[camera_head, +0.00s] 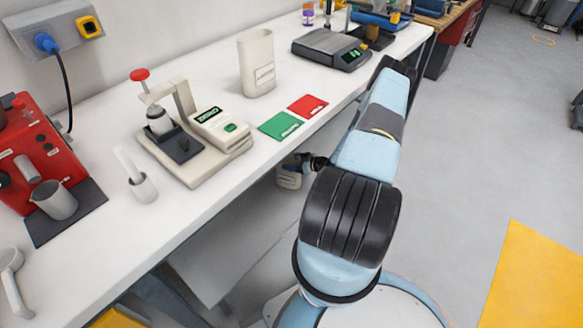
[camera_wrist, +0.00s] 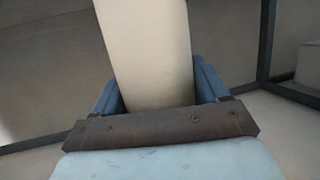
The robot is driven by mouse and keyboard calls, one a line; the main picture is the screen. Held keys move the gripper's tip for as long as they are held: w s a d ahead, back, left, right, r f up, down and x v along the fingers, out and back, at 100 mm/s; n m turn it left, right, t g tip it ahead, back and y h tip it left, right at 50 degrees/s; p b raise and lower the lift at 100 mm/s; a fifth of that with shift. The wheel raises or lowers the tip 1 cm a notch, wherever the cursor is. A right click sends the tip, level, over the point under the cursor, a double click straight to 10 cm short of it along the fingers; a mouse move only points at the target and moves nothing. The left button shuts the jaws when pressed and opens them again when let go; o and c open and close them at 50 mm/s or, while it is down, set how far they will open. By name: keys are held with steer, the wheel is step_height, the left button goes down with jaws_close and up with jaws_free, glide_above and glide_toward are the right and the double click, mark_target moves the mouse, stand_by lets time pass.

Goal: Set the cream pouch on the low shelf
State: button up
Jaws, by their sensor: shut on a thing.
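My gripper (camera_head: 303,163) is below the front edge of the workbench in the head view, shut on the cream pouch (camera_head: 288,178). Part of the pouch is hidden by the bench edge and my arm. In the wrist view, the cream pouch (camera_wrist: 146,50) stands between the two blue fingers of my gripper (camera_wrist: 157,90), and its far end runs out of the picture. A pale flat surface under the bench (camera_head: 225,245) looks like the low shelf. I cannot tell whether the pouch touches it.
The white bench top (camera_head: 215,178) overhangs this space. On it are a red machine (camera_head: 38,150), a sealing device (camera_head: 190,140), a beige container (camera_head: 257,65), green (camera_head: 281,125) and red cards (camera_head: 308,106), and a scale (camera_head: 331,48). Dark frame bars (camera_wrist: 265,45) show at right in the wrist view.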

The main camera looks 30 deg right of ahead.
steer(key=shift+w+d+f, duration=0.1)
steer(key=shift+f, duration=1.65)
steer(key=o, duration=1.5)
steer(key=v, duration=1.2)
